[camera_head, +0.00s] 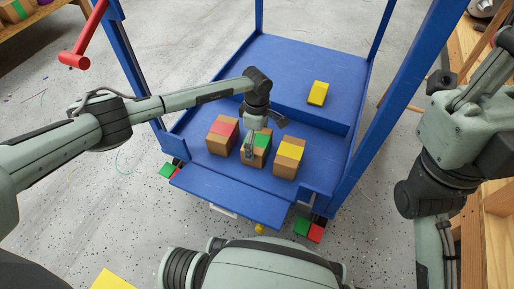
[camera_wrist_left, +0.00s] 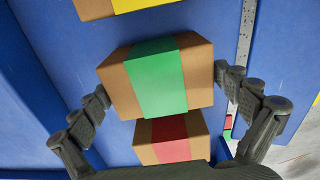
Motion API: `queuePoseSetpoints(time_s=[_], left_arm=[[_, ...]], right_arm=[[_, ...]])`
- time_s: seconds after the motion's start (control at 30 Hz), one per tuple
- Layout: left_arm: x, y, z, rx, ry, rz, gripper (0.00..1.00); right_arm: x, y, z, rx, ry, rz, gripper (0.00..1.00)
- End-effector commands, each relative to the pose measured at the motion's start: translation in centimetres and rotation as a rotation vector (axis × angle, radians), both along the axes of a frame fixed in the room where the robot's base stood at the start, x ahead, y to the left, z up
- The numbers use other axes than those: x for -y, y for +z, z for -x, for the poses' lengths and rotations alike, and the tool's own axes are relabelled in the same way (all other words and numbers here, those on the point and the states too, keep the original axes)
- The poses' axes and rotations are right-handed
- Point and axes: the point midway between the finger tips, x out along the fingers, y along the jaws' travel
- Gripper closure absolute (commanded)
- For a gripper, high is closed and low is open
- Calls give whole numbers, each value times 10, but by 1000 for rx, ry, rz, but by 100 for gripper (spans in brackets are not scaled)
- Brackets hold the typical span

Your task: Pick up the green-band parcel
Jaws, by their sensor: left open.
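The green-band parcel (camera_head: 262,146) is a brown box with a green stripe, standing on the blue cart's lower deck between two other parcels. My left gripper (camera_head: 256,141) is above it with its fingers open. In the left wrist view the green-band parcel (camera_wrist_left: 155,78) lies between the two spread fingertips of the left gripper (camera_wrist_left: 162,88), with a gap seen on the left and the right finger close to its side. My right arm shows at the right edge, but its gripper fingers cannot be made out.
A red-band parcel (camera_head: 222,136) stands to the left and a yellow-band parcel (camera_head: 288,158) to the right, both close by. A yellow box (camera_head: 318,93) lies on the raised blue deck (camera_head: 290,60). Blue cart posts (camera_head: 395,105) rise at the sides. A wooden shelf stands at right.

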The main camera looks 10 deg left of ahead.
Motion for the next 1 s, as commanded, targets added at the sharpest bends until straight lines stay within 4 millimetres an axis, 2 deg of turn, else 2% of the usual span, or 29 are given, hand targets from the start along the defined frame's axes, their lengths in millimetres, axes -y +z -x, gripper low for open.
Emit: queuePoseSetpoints(time_s=[0.2, 0.57, 0.83, 1.0], left_arm=[[0, -1, 0, 1, 0, 1, 1], [0, -1, 0, 1, 0, 1, 46], [0, 5, -1, 3, 0, 1, 46], [0, 33, -2, 5, -1, 3, 46]], right_arm=[[0, 2, 0, 2, -1, 2, 100], [0, 1, 0, 1, -1, 1, 100], [0, 3, 1, 2, -1, 0, 100], [1, 9, 3, 1, 0, -6, 100]])
